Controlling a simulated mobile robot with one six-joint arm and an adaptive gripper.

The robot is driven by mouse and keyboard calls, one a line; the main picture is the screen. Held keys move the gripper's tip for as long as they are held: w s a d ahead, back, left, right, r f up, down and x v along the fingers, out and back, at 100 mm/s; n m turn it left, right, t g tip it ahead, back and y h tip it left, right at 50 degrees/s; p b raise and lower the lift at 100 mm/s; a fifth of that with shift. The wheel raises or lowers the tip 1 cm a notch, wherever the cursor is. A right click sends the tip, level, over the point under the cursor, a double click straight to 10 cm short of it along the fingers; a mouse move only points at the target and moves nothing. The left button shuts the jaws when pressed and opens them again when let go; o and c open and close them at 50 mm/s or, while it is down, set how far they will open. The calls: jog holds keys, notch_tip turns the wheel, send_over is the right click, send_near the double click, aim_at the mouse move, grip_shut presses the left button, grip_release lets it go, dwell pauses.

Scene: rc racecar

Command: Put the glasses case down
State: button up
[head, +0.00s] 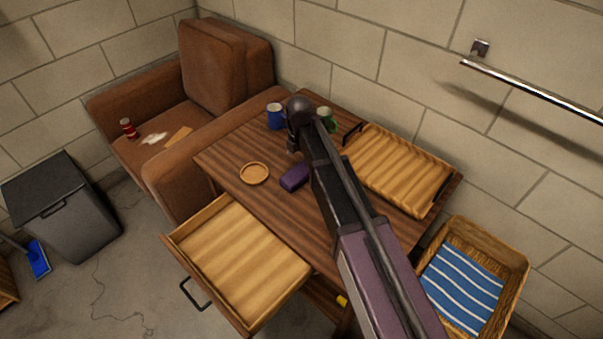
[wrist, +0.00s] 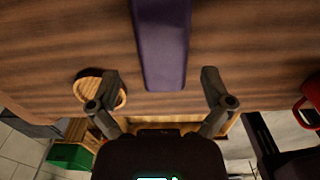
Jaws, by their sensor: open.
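The purple glasses case (head: 294,177) lies on the wooden table (head: 225,152), just right of the round wooden coaster. In the wrist view the glasses case (wrist: 162,45) is a long purple block, lying lengthwise ahead of my gripper (wrist: 160,80). The two fingers are spread wide, one on each side of the line of the case, with gaps to it. My gripper is open and holds nothing. In the head view my arm reaches over the table, and the fingertips are mostly hidden behind the wrist.
The round coaster (head: 254,174), blue mug (head: 275,117), green mug (head: 328,121) and wooden tray (head: 398,170) stand on the table. An empty drawer (head: 235,262) is pulled out in front. A basket (head: 513,258) with striped cloth stands right. A brown armchair (head: 215,70) stands behind left.

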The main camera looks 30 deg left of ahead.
aim_at(301, 169)
jog(key=shift+w+d+f+b, duration=0.1)
jog(key=shift+f+b, duration=1.2)
jog(key=shift+b, duration=0.05)
jog(key=shift+d+f+b, duration=0.1)
jog(key=shift+f+b, duration=1.2)
jog(key=shift+c, duration=0.2)
jog(key=c, duration=1)
jog(key=shift+r, duration=0.15)
notch_tip(301, 169, up, 4)
jog(key=p, duration=0.4)
jog(key=s+d, duration=0.3)
jog(key=s, duration=0.1)
jog(key=s+d, duration=0.4)
jog(key=s+d+p, duration=0.1)
jog(key=s+d, duration=0.2)
jog(key=s, duration=0.1)
jog(key=shift+d+r, duration=0.2)
jog(key=shift+r, duration=0.15)
